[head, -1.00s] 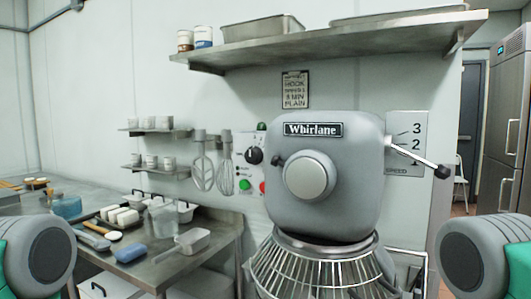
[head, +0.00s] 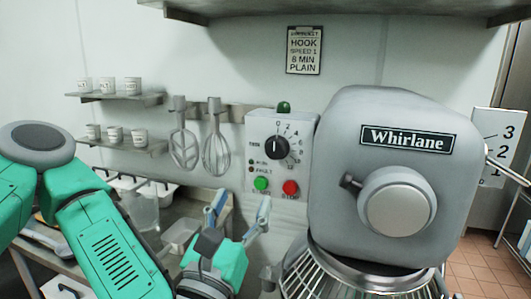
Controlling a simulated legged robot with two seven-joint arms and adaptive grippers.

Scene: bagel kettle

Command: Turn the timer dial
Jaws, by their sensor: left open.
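The timer dial (head: 277,147) is a black round knob with a white pointer on a grey wall panel (head: 299,118), with numbers around its upper and right side. Its pointer points about straight up, near the 0. My left gripper (head: 239,205) is below and to the left of the dial, with its two fingers spread and pointing up. It is open, empty and apart from the dial. My right gripper is not in the head view.
A green button (head: 261,184) and a red button (head: 290,187) sit below the dial. The large grey Whirlane mixer (head: 385,165) stands close on the right. A recipe sign (head: 304,50) hangs above.

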